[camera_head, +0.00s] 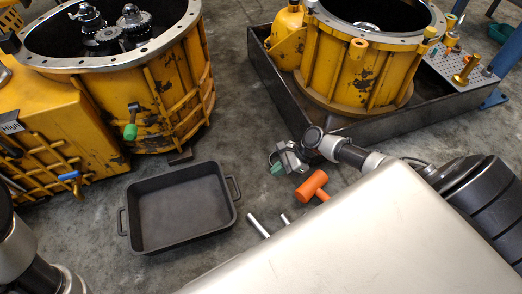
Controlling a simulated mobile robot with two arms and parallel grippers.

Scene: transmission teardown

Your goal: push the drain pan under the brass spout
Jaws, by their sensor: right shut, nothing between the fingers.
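The drain pan (182,208) is a black rectangular pan with a loop handle at each short end. It lies flat and empty on the floor, in front of the left yellow housing. On that housing are a green-handled tap (130,131) and a blue-handled tap (70,176); both are small here, and I cannot tell which carries the brass spout. The pan lies to the right of both taps and nearer to me than the green one. My right gripper (277,164) is shut and empty, right of the pan and apart from it. My left gripper is out of view.
The left yellow housing (165,95) stands behind the pan. Another yellow housing (340,75) sits in a dark metal tray (262,75). An orange mallet head (312,186) and metal rods lie near a silver surface (370,240). Bare floor lies between pan and gripper.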

